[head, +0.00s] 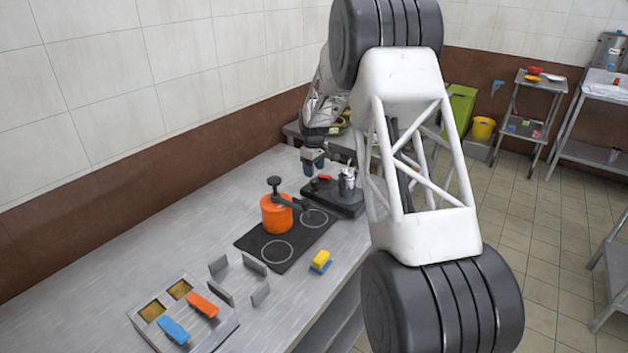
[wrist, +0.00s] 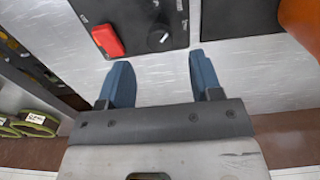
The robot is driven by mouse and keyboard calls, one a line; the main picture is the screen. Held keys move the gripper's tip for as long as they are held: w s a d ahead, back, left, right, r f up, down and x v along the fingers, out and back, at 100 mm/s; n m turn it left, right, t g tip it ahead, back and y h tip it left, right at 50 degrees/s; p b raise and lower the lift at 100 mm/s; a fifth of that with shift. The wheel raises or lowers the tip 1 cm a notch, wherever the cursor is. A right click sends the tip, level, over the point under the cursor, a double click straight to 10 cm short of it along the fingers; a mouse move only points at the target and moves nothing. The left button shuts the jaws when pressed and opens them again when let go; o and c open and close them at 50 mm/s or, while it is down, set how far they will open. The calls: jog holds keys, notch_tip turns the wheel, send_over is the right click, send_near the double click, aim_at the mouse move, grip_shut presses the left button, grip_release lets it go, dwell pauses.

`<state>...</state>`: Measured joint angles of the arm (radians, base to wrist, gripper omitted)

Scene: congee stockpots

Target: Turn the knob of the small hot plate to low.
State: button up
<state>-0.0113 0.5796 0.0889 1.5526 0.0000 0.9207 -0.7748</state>
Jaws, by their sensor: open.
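The small hot plate (head: 338,204) is a black unit on the steel counter, with a small metal pot (head: 347,182) on it. In the wrist view its black front panel (wrist: 135,12) carries a red switch (wrist: 107,41) and, right of it, a round black knob (wrist: 158,39) with a small light mark. I cannot read its setting. My gripper (wrist: 162,72) is open and empty, its blue fingers apart. The knob lies just beyond the fingertips, between their lines, and appears untouched. In the head view my gripper (head: 314,167) is above the hot plate's far left end.
An orange pot (head: 277,215) with a dark long-handled tool on it stands left of the hot plate, on a black two-ring cooktop (head: 256,243). A tray (head: 214,333) sits front left.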

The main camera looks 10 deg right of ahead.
aim_at(314, 181)
jog(key=shift+f, duration=2.5)
jog(key=c, duration=0.9)
jog(key=shift+m, duration=0.4)
jog(key=m, duration=0.4)
jog(key=shift+m, duration=2.1)
